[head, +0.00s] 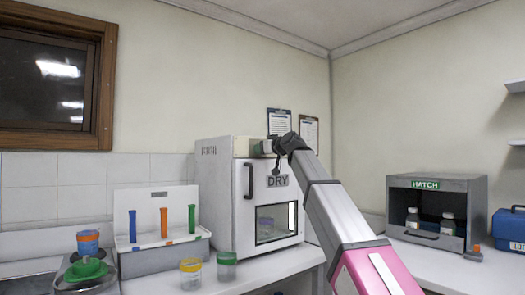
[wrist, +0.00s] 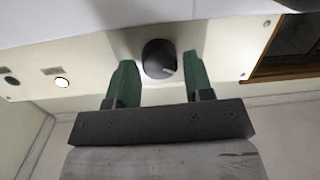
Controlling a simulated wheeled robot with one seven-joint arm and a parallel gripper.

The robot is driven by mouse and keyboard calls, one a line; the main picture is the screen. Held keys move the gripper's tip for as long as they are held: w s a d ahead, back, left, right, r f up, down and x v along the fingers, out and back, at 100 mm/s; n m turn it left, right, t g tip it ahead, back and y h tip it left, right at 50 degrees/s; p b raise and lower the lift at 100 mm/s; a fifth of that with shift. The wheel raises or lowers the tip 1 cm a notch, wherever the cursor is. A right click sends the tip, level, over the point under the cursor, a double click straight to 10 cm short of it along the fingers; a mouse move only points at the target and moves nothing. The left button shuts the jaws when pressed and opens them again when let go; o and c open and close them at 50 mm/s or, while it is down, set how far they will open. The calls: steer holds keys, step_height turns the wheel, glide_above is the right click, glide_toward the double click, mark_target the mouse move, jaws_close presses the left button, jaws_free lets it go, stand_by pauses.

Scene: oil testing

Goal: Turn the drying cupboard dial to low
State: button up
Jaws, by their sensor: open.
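The drying cupboard (head: 218,180) is a pale box marked DRY, standing on the left bench with its windowed door (head: 268,215) shut. My gripper (head: 262,147) is at the top of its front face, and my arm hides part of that panel. In the wrist view the black round dial (wrist: 159,58) sits on the panel, with a light pointer mark toward its lower right. My gripper's green fingers (wrist: 157,80) are open, one on each side of the dial, with a gap visible on both sides. The dial's scale marks cannot be read.
In the wrist view a lit round lamp (wrist: 62,82) and a dark knob (wrist: 12,81) are left of the dial. A test tube rack (head: 160,240) and lidded jars (head: 227,265) stand left of and before the cupboard. The grey hatch (head: 455,186) is at right.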

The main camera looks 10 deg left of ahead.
steer(key=v, duration=1)
steer(key=shift+s, duration=0.2)
steer(key=shift+d, duration=0.1)
steer(key=w+d+f+m+g+h, duration=0.1)
steer(key=w+d+f+m+h, duration=0.3)
steer(key=f, duration=1.1)
steer(key=s+d+f+g+h, duration=0.1)
steer(key=d+f, duration=0.5)
steer(key=f, duration=0.8)
steer(key=w+d+f+m+g+h, duration=0.1)
steer(key=w+d+f+m+h, duration=0.3)
steer(key=f, duration=1.1)
steer(key=s+d+f+g+h, duration=0.1)
steer(key=s+d+f, duration=0.3)
steer(key=f, duration=0.3)
steer(key=s+d+f+g, duration=0.1)
steer(key=s+d+f, duration=0.25)
steer(key=f, duration=0.35)
steer(key=s+d+f+g+h, duration=0.1)
steer(key=s+d+f+g, duration=0.15)
steer(key=d+f, duration=0.3)
steer(key=s+d+f+m+g+h, duration=0.1)
steer(key=s+d+f, duration=0.3)
steer(key=s+f, duration=0.3)
steer(key=s+d+f+m+g+h, duration=0.1)
steer(key=s+d+f+m+g, duration=0.1)
steer(key=s+d+f, duration=0.3)
step_height(320, 180, down, 4)
steer(key=s, duration=0.3)
steer(key=shift+h, duration=0.3)
